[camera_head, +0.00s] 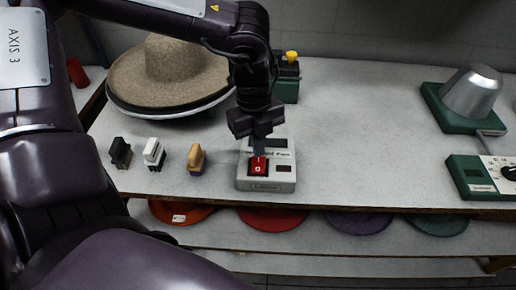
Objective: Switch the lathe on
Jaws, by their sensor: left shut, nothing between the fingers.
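A pale switch box (266,185) with a red rocker switch (258,165) stands near the front edge of the bench. The label on the box is too small to read fully. My left gripper (260,151) points down over the box, shut and empty, with its fingertips at the red switch. I cannot tell whether they touch it or how far it is pressed. A tan felt hat (172,65) sits on a round dark-edged base at the back left, perhaps the lathe. My right gripper is out of view.
Several brushes (154,153) stand left of the box. A green block with a yellow knob (291,55) is behind my gripper. A silver form on a green base (472,92) and a green dial box (478,178) are at right. The bench middle is clear; hats lie on the shelf below.

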